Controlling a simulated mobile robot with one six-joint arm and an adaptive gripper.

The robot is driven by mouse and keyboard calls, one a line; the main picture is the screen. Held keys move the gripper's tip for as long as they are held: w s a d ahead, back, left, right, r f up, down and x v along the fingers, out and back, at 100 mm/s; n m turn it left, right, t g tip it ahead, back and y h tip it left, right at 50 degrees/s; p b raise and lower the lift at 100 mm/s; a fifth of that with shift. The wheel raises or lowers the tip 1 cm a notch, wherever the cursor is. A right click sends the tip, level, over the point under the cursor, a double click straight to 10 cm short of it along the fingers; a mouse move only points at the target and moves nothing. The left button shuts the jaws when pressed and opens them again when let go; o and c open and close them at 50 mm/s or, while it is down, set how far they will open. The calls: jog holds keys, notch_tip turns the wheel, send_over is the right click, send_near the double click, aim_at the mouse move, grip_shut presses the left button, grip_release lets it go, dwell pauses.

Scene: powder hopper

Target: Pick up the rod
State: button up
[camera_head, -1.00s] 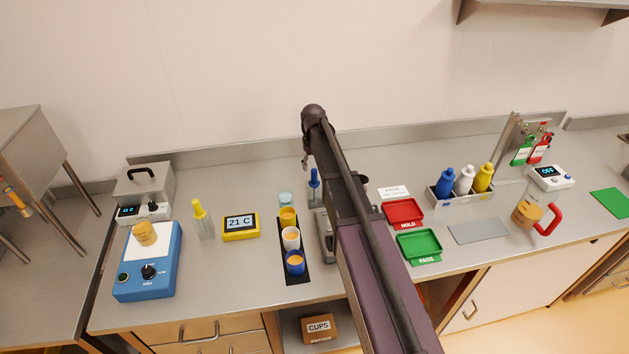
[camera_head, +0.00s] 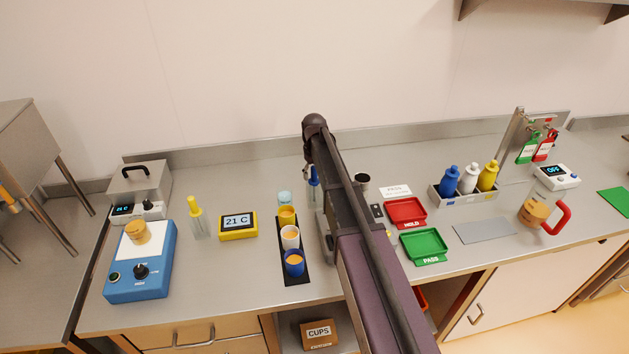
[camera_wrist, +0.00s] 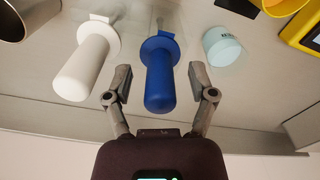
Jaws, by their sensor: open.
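A rod with a blue handle (camera_wrist: 160,75) stands in a clear holder in the wrist view; its collar and part of its thin shaft show. In the head view the blue handle (camera_head: 314,176) shows just left of my arm. My gripper (camera_wrist: 160,82) is open, with one finger on each side of the blue handle and visible gaps between. A similar rod with a white handle (camera_wrist: 88,68) stands to its left in the wrist view. In the head view my gripper is mostly hidden by my arm.
A pale blue-lidded container (camera_wrist: 222,46) is close to the right of the blue handle. A black strip with cups (camera_head: 294,275), a yellow thermometer display (camera_head: 238,226) and a yellow-topped dropper (camera_head: 197,218) stand left of my arm. Red (camera_head: 405,212) and green (camera_head: 423,246) trays are right.

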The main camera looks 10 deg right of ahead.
dwell(0.5)
grip_shut()
jog(key=shift+r, duration=0.15)
notch_tip(320, 180, up, 18)
jog(key=p, duration=1.8)
jog(key=shift+f, duration=0.2)
